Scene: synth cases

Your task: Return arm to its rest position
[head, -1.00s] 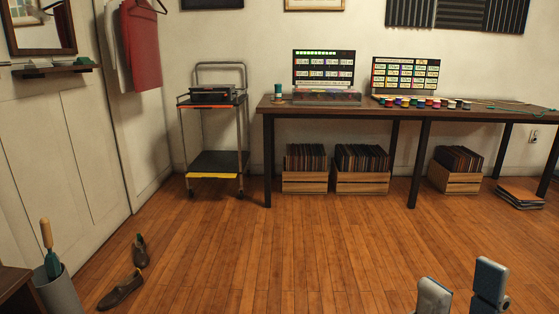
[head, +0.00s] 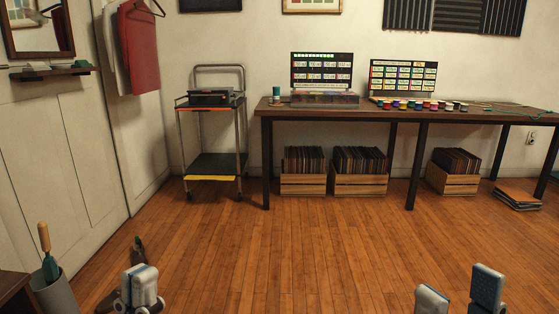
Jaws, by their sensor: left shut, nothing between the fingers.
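My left gripper (head: 139,286) is at the lower left of the head view, in front of the shoes. Its fingers are together with nothing between them. My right gripper (head: 459,294) is at the bottom right edge. Its two fingers stand well apart, with only bare floor showing between them. Most of both arms is out of view.
A grey bin (head: 57,295) holding a wooden-handled tool stands left of my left gripper. A dark shoe (head: 138,249) is partly hidden behind that gripper. A long table (head: 330,112), a cart (head: 212,165) and wooden crates (head: 359,184) line the wall. The middle floor is clear.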

